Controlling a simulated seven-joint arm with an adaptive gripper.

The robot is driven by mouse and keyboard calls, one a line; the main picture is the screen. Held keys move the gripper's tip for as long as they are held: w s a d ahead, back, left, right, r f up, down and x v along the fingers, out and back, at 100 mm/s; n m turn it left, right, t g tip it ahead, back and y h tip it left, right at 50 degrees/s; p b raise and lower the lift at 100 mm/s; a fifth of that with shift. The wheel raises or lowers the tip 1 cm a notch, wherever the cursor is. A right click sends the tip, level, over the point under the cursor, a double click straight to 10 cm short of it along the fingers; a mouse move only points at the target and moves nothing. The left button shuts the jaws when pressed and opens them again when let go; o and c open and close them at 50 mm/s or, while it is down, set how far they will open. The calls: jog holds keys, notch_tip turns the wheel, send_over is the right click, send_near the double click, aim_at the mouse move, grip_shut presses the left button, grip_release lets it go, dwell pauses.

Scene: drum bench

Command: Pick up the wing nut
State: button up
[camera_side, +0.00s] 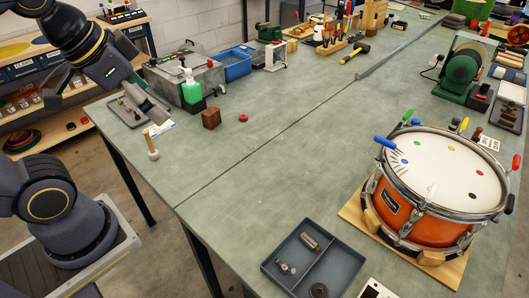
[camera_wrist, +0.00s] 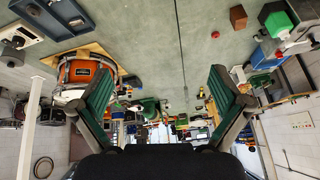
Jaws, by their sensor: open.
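A small metal piece that looks like the wing nut (camera_side: 287,268) lies in the left compartment of a dark grey divided tray (camera_side: 340,278), at the front of the bench in the side view. A metal cylinder (camera_side: 310,241) and a dark ring (camera_side: 319,290) lie in the same tray. The tray also shows at the top left of the wrist view (camera_wrist: 41,37), where its small contents are hard to tell apart. My gripper (camera_side: 152,106) is far from this tray, above the bench's back left corner. Its two fingers (camera_wrist: 158,92) are wide apart with nothing between them.
An orange drum (camera_side: 426,219) stands on a wooden board right of the tray. The middle of the bench is clear.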

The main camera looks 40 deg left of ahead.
jog(key=shift+s+f+n, duration=0.3)
jog(key=shift+f+n, duration=0.6)
jog(key=shift+n, duration=0.3)
jog(key=c, duration=1.4)
jog(key=shift+c, duration=0.2)
